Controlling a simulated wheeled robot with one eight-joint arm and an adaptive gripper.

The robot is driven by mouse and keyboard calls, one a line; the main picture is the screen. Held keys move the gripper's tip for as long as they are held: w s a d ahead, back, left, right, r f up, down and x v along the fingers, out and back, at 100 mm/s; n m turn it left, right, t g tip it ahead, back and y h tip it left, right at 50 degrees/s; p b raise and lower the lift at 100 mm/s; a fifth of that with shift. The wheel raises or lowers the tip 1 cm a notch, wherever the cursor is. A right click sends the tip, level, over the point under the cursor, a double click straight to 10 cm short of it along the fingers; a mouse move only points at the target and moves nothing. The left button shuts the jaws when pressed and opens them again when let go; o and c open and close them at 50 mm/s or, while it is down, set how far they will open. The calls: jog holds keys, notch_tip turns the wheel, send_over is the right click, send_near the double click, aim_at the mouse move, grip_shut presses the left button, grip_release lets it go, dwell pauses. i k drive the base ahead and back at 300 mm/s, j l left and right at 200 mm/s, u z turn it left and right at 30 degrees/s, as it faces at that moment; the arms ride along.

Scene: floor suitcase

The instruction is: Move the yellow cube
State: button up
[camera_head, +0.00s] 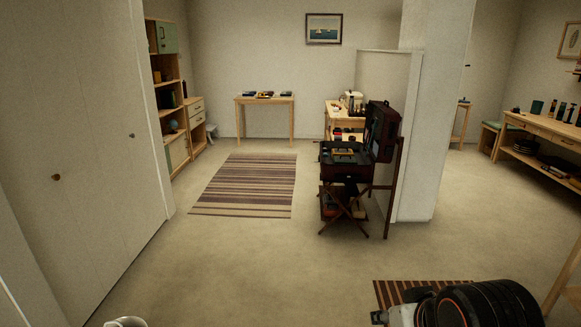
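I cannot make out a yellow cube for certain in the head view. A small yellowish item (265,94) sits among dark items on the far wooden table (265,100), too small to tell its shape. An open dark suitcase (345,172) rests on a folding stand right of centre, its lid (382,131) raised on the right. Small things in it are too dark to identify. Part of my own arm shows at the bottom right, but my gripper's fingers are not in view.
A striped rug (244,185) lies on open floor left of the suitcase. A white partition and pillar (425,120) stand behind it. Shelves (172,85) line the left wall; a long wooden desk (548,131) is at right.

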aim_at(340, 151)
jog(key=i+j, duration=0.1)
jog(key=i, duration=4.2)
jog(key=i+z, duration=0.25)
jog(key=i, duration=0.2)
jog(key=i+j+z, duration=0.25)
jog(key=i, duration=0.25)
jog(key=i+j+z, duration=0.2)
jog(key=i, duration=0.25)
jog(key=l, duration=0.1)
